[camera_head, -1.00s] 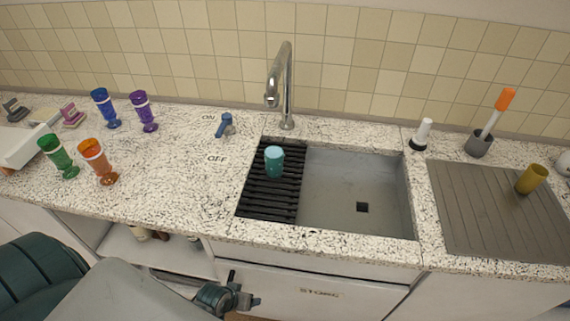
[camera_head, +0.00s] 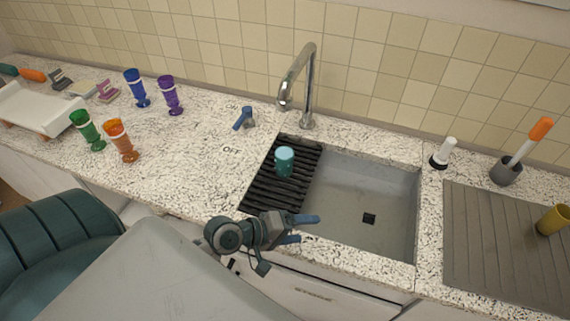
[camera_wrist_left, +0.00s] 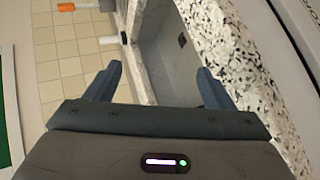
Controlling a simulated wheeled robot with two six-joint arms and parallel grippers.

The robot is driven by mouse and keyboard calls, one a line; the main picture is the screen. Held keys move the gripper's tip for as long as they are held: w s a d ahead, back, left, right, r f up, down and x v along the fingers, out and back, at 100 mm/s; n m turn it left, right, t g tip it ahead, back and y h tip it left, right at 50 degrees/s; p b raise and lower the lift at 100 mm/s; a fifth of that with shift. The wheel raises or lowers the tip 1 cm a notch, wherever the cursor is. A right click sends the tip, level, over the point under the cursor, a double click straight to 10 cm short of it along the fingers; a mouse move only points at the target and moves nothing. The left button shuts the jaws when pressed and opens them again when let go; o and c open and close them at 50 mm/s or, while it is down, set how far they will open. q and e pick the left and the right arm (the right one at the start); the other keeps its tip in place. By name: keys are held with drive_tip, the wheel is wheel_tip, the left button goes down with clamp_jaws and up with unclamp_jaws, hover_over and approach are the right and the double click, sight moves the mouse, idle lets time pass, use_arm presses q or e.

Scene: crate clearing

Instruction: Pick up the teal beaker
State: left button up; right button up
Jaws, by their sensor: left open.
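The teal beaker (camera_head: 284,161) stands upright on the black ribbed rack (camera_head: 262,196) at the left side of the sink (camera_head: 385,190). My left gripper (camera_head: 308,229) is over the counter's front edge by the sink, in front of the beaker and apart from it. Its blue fingers are spread and empty. In the left wrist view the open fingers (camera_wrist_left: 160,85) frame the sink basin and the speckled counter edge; the beaker does not show there. My right gripper is not in view.
A tall faucet (camera_head: 303,85) rises behind the sink, with a blue lever (camera_head: 243,118) to its left. Several coloured goblets stand at left, including an orange one (camera_head: 121,140). At right are a brush holder (camera_head: 506,170) and a yellow cup (camera_head: 553,219) on the drainboard (camera_head: 480,240).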

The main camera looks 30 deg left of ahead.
use_arm(q)
drive_tip(key=w+a+r+n+t, duration=0.4)
drive_tip(key=w+a+n+t, duration=0.25)
drive_tip(key=n, duration=0.55)
drive_tip(key=n+t+y, duration=0.2)
drive_tip(key=n+y, duration=0.5)
drive_tip(key=n, duration=0.8)
hover_over(279, 169)
drive_tip(key=s, duration=0.5)
wheel_tip(279, 169, down, 2)
drive_tip(key=shift+g, duration=0.25)
wheel_tip(279, 169, down, 7)
drive_tip(key=b, duration=0.7)
drive_tip(key=shift+f, duration=0.15)
drive_tip(key=shift+w+r, duration=0.3)
drive_tip(key=shift+w, duration=0.3)
drive_tip(key=w+p, duration=0.2)
drive_tip(key=w, duration=0.3)
drive_tip(key=shift+w, duration=0.3)
drive_tip(key=shift+w+d+f, duration=0.1)
drive_tip(key=shift+w+f, duration=0.05)
drive_tip(key=shift+w, duration=0.3)
drive_tip(key=c, duration=1.3)
drive_tip(key=shift+o, duration=0.2)
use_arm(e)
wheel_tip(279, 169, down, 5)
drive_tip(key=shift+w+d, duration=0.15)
